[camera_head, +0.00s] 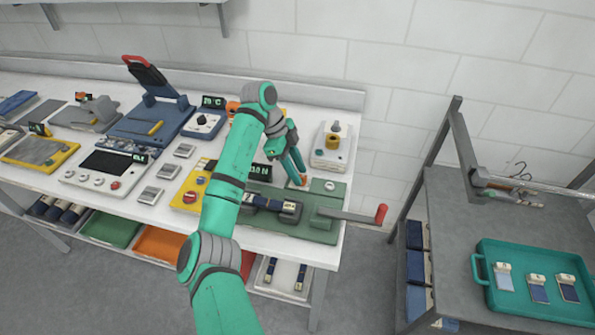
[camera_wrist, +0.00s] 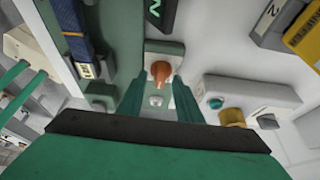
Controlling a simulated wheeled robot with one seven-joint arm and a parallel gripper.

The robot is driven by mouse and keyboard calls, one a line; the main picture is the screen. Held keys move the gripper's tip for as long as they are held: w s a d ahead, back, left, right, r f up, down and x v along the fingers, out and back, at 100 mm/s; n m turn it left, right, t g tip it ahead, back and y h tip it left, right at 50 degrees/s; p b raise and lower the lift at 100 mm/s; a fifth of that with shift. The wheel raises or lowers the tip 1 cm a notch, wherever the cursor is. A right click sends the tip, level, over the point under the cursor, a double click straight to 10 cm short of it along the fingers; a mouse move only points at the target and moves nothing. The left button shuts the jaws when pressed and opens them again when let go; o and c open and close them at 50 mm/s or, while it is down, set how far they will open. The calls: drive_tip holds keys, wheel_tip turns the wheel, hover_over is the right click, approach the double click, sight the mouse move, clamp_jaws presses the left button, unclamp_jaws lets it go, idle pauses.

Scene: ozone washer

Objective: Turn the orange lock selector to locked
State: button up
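The orange lock selector (camera_wrist: 161,72) is a small orange knob on a pale plate, seen near the top centre of the wrist view. In the head view only a bit of orange (camera_head: 304,181) shows by my fingertips, on the green device (camera_head: 318,222) at the right end of the bench. My gripper (camera_wrist: 159,88) is open, with one green finger on each side of the selector in the picture. I cannot tell whether the fingertips touch it. A small silver button or screw (camera_wrist: 155,101) shows between the fingers. In the head view my gripper (camera_head: 297,176) points down at the device.
A lever with a red end (camera_head: 380,214) sticks out past the bench's right edge. A dark display with green text (camera_wrist: 160,12) stands beside the selector. A white device with a brass knob (camera_head: 331,142) stands behind. A cart with a teal tray (camera_head: 484,288) is at right.

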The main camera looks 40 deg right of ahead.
drive_tip(key=v, duration=1)
drive_tip(key=shift+w+r, duration=0.15)
drive_tip(key=shift+w, duration=0.05)
drive_tip(key=shift+a, duration=0.15)
